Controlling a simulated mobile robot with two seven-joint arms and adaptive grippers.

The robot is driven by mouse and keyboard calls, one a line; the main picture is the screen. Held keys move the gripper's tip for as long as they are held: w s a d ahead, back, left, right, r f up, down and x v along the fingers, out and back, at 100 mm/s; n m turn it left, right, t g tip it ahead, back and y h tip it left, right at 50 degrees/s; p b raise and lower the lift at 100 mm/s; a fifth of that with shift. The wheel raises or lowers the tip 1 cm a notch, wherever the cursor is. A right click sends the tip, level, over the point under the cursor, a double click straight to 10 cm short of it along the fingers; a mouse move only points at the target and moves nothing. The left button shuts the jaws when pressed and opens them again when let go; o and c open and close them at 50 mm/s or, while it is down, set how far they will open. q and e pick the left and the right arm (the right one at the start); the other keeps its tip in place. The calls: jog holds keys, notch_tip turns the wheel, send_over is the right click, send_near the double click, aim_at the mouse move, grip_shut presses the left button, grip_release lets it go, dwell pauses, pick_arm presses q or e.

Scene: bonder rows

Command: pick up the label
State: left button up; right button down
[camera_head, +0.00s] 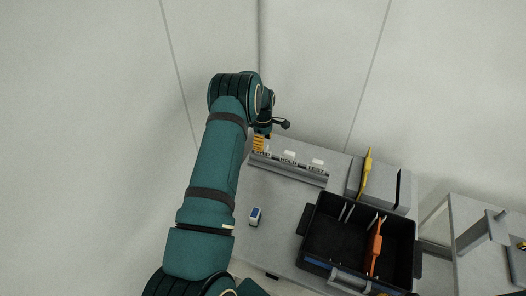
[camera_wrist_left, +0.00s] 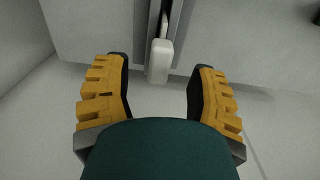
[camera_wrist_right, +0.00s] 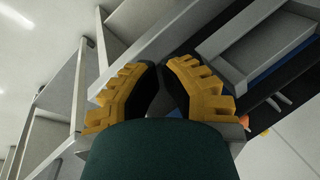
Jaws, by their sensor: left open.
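A grey rack (camera_head: 290,174) on the table bears dark lettering; I read HOLD and TEST, and the left word is partly covered. White labels stand in it above HOLD (camera_head: 290,155) and TEST (camera_head: 317,162). My left gripper (camera_head: 260,143) is at the rack's left end, over the left word. In the left wrist view its fingers (camera_wrist_left: 157,68) are open, and a white label (camera_wrist_left: 160,62) stands upright in the gap ahead of them, not gripped. My right gripper (camera_wrist_right: 161,72) shows only in its own wrist view, with its fingertips together and nothing visible between them.
A black bin (camera_head: 330,232) with an orange tool (camera_head: 376,247) stands at the table's right. Behind it, a grey holder (camera_head: 382,187) has a yellow tool (camera_head: 366,172).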

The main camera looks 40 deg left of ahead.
pick_arm(q)
notch_tip(320, 180, down, 3)
jog(key=shift+r, duration=0.15)
jog(key=shift+o, duration=0.2)
grip_shut()
jog(key=shift+r, duration=0.1)
notch_tip(320, 180, up, 10)
jog(key=shift+f+p, duration=0.1)
jog(key=shift+p, duration=0.2)
